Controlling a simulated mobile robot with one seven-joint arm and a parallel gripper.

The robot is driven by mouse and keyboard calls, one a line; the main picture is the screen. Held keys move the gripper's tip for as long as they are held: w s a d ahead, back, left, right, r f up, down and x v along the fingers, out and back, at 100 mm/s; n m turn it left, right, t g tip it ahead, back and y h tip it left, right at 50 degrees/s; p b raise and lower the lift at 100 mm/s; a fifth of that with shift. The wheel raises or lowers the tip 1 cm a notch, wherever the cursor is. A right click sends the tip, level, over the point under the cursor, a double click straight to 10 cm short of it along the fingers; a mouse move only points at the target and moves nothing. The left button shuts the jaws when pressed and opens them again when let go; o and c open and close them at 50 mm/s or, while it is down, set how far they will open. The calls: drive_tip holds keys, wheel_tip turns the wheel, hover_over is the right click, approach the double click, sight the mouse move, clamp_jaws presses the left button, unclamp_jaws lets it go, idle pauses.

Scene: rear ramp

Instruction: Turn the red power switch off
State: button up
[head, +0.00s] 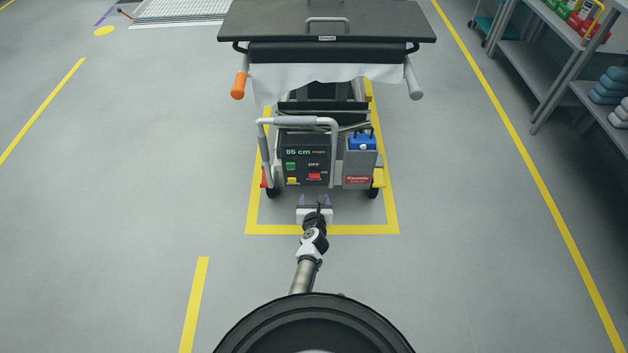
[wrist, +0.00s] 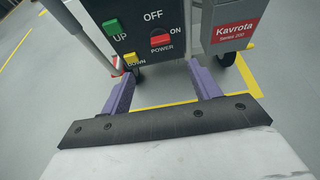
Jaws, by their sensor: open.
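The red power switch (head: 314,176) is a small rocker low on the black control panel (wrist: 140,15) of a wheeled lift cart. In the wrist view the red power switch (wrist: 161,40) has OFF printed above it, ON to its right and POWER below. I cannot tell which way the rocker is set. My gripper (head: 314,199) is open and empty, in front of the panel and apart from it. In the wrist view its two purple fingers (wrist: 161,70) are spread, with the switch above and between their tips.
A green UP button (wrist: 115,29) and a yellow DOWN button (wrist: 130,58) sit left of the switch. A grey handle (head: 295,121) frames the panel's top and left. A grey box marked Kavrota (wrist: 235,25) stands at the right. The floor around the cart is clear.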

drive_tip(key=b+x, duration=0.2)
drive_tip(key=b, duration=0.8)
approach(314, 176)
drive_tip(key=x, duration=0.6)
drive_tip(key=shift+w+d+f, duration=0.1)
drive_tip(key=shift+f, duration=0.15)
drive_tip(key=shift+w, duration=0.45)
drive_tip(key=shift+c, duration=0.4)
drive_tip(key=c, duration=0.9)
